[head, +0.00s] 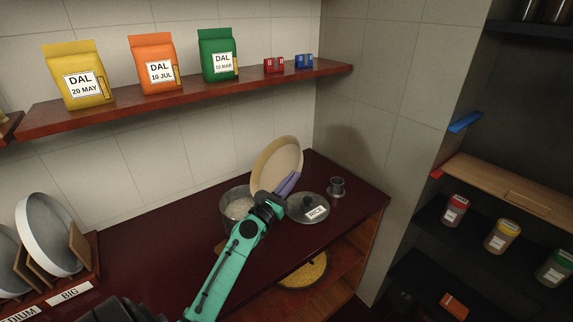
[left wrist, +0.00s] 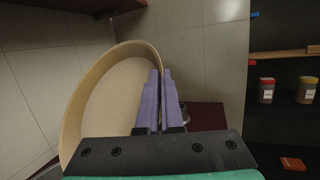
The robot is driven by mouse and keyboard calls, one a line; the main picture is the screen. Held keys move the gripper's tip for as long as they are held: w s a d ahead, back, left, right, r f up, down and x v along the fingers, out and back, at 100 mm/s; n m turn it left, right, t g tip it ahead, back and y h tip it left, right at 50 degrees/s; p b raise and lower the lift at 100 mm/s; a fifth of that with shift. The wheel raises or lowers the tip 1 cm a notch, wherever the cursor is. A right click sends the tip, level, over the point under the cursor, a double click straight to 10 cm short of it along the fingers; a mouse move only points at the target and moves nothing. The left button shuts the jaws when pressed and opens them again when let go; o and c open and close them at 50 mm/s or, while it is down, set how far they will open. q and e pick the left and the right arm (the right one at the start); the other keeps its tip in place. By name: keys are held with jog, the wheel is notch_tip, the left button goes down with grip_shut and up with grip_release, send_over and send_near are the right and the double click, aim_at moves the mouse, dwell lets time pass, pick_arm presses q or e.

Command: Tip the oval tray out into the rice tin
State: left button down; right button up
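The oval tray (head: 274,163) is pale cream with a low rim. It is raised above the dark counter and tilted steeply on edge. My left gripper (head: 287,184) has purple fingers closed on its rim at the lower right. In the left wrist view the tray (left wrist: 112,100) fills the left side, its visible inner face bare, with the fingers (left wrist: 161,90) close together at its right rim. The rice tin (head: 231,196) is a round, open metal pot with pale rice inside, below and left of the tray. My left arm partly hides it. My right gripper is not in view.
A round lid labelled RICE (head: 305,206) lies right of the tin, with a small metal cup (head: 336,186) beyond it. A wall shelf (head: 190,95) with dal packets is above. A plate rack (head: 85,262) stands left; open counter lies between.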

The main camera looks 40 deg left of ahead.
pick_arm(q)
jog(key=w+d+f+m+g+p, duration=0.2)
jog(key=w+d+m+g+p, duration=0.1)
jog(key=p, duration=0.6)
jog(key=w+m+g, duration=0.1)
jog(key=w+g, duration=0.1)
jog(key=g, duration=0.1)
jog(key=shift+w+f+g, duration=0.15)
jog(key=shift+f+g, duration=0.15)
jog(key=shift+g, duration=0.1)
notch_tip(320, 180, up, 6)
jog(key=shift+d, duration=0.1)
dwell(0.4)
